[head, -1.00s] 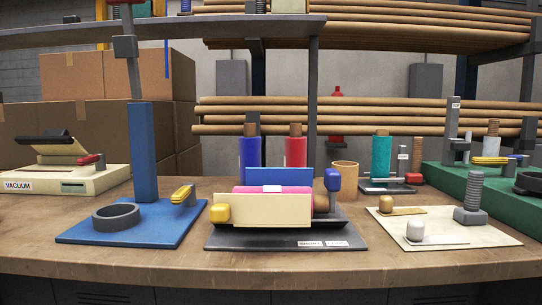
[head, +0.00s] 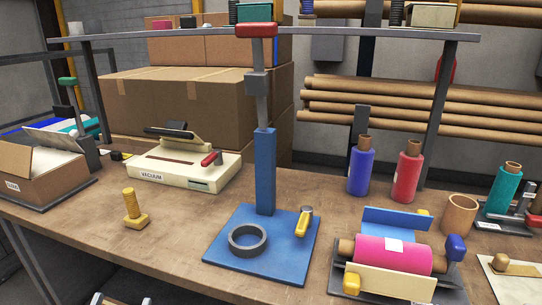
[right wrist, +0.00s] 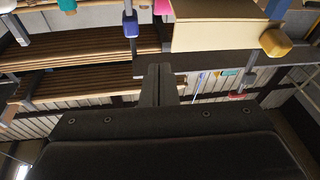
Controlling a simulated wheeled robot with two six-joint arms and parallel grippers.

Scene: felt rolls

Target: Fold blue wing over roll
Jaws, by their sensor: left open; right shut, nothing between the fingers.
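The pink roll (head: 385,255) with a white label lies in a dark cradle at lower right in the head view. The blue wing (head: 397,219) stands raised behind it, not over it. The cream wing (head: 388,284) stands along its front, with a yellow knob (head: 351,284). A blue knob (head: 455,247) is at the right end. In the right wrist view, the cream wing (right wrist: 215,37) and blue knob (right wrist: 130,22) show upside down. My right gripper (right wrist: 160,72) is shut and empty, apart from them. My left gripper (head: 121,299) is open, barely showing at the bottom edge.
A blue base (head: 261,262) with a tall post and grey ring stands left of the cradle. A vacuum unit (head: 185,165), a yellow bolt (head: 134,210) and an open carton (head: 40,172) are further left. Blue and red rolls (head: 407,172) stand behind. Bare table lies at front left.

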